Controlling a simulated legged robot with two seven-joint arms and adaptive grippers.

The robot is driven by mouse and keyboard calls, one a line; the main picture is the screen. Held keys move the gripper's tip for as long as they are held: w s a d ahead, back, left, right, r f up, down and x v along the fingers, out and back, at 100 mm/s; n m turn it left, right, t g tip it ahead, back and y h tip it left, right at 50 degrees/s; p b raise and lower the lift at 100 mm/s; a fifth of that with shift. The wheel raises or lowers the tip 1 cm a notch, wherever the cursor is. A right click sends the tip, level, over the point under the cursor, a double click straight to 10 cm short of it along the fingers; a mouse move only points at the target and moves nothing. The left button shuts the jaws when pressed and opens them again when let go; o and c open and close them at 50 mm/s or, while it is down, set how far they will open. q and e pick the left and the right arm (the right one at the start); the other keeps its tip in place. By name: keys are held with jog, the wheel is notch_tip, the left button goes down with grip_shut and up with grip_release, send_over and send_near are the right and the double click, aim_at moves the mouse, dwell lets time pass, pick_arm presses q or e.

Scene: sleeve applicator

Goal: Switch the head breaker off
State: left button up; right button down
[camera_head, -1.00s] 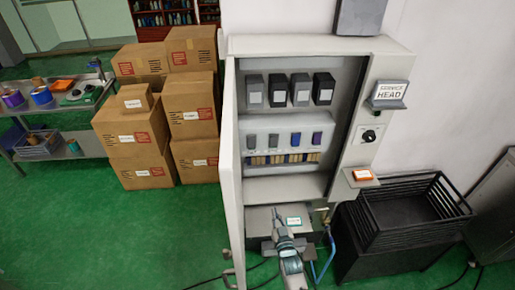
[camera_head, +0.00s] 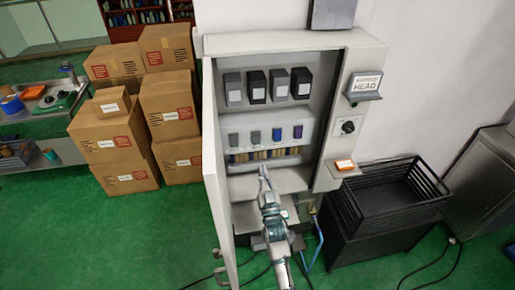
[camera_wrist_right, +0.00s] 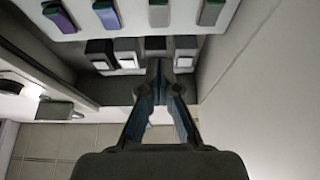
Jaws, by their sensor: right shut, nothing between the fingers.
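The open cabinet (camera_head: 295,40) holds a lower row of small breakers: two grey, one blue (camera_head: 277,134) and one purple (camera_head: 298,131). They also show along the top of the right wrist view, with the blue one (camera_wrist_right: 106,14) left of the grey ones. No readable label shows which is the head breaker. A sign reading HEAD (camera_head: 364,84) is on the right panel above a black rotary knob (camera_head: 348,127). My right gripper (camera_head: 263,170) is shut and empty, just below the breaker row, apart from the breakers. My left gripper is out of view.
The cabinet door (camera_head: 215,180) stands open on the left. Larger dark and grey modules (camera_head: 256,87) fill the upper row. An orange item (camera_head: 345,165) sits on a small ledge at right. A black crate (camera_head: 395,195) stands right of the cabinet; cardboard boxes (camera_head: 168,105) stand left.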

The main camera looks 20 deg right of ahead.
aim_at(256, 141)
jog(key=x, duration=0.3)
jog(key=f+p+x, duration=0.1)
jog(key=x, duration=0.5)
jog(key=shift+w+d+f, duration=0.25)
jog(key=shift+w, duration=0.3)
jog(key=shift+w+d+f, duration=0.15)
jog(key=shift+w+f, duration=0.2)
jog(key=shift+w, duration=0.25)
jog(key=shift+w+f+t+b, duration=0.25)
jog(key=shift+f+t+b, duration=0.1)
jog(key=shift+b, duration=0.65)
jog(key=shift+r, duration=0.3)
